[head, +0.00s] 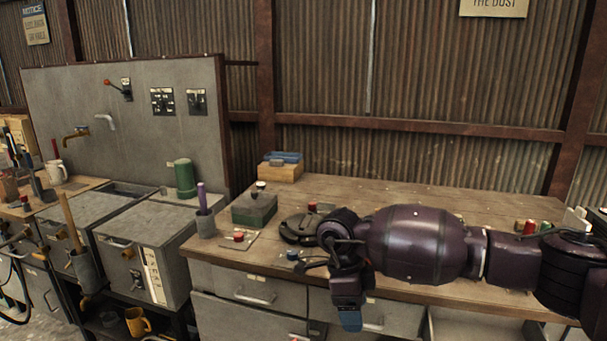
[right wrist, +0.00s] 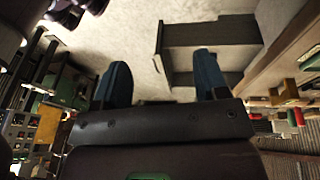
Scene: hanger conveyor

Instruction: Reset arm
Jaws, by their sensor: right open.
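My right arm reaches in from the right in the head view, in front of the wooden workbench (head: 400,196). My right gripper (head: 350,320) hangs down at the bench's front edge, with a blue fingertip showing. In the right wrist view the two blue fingers of this gripper (right wrist: 165,85) are spread apart with nothing between them. My left gripper is in neither view.
On the bench are a green-grey box (head: 254,208), a grey cup with a purple-handled tool (head: 205,224), a red button (head: 239,236) and a wooden box (head: 281,171). A sink unit (head: 145,240) stands left. Drawers (head: 250,288) lie below the bench top. The bench's back middle is clear.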

